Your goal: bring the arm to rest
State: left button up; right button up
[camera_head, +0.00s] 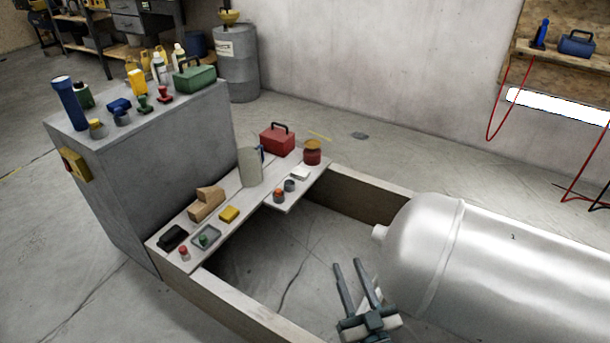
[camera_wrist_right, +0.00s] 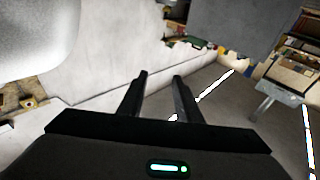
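My right gripper (camera_head: 354,276) is at the lower middle of the head view, beside the rounded end of a large white tank (camera_head: 520,260). Its two dark fingers point up and away and stand apart, with nothing between them. In the right wrist view the same gripper (camera_wrist_right: 160,78) shows its two fingers apart and empty. My left gripper and left arm do not show in either view.
A low wooden frame (camera_head: 372,199) runs around the floor by the tank. A board (camera_head: 222,199) across it holds a red toolbox (camera_head: 277,140), a grey-green jug (camera_head: 249,167) and small items. A tall grey block (camera_head: 165,165) stands left, with several objects on top.

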jog(key=s+d+f+g+h+p, duration=0.1)
jog(key=s+d+f+g+p, duration=0.2)
jog(key=f, duration=0.5)
jog(key=s+f+g+h+p, duration=0.1)
jog(key=s+f+g+p, duration=0.35)
jog(key=f, duration=0.35)
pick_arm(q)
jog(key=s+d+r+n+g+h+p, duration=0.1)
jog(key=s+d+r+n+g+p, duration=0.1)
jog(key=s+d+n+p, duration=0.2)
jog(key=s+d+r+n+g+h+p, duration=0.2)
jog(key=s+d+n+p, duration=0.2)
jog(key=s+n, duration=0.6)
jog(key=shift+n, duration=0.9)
pick_arm(e)
jog(key=s+d+f+g+h, duration=0.1)
jog(key=s+d+f+g, duration=0.2)
jog(key=s+f, duration=0.3)
jog(key=s+d+f+m+g+h, duration=0.1)
jog(key=s+d+f+g, duration=0.2)
jog(key=s, duration=0.9)
notch_tip(320, 180, down, 3)
jog(key=shift+s+f, duration=0.15)
jog(key=shift+s, duration=0.2)
jog(key=shift+d+g, duration=0.1)
jog(key=shift+g, duration=0.15)
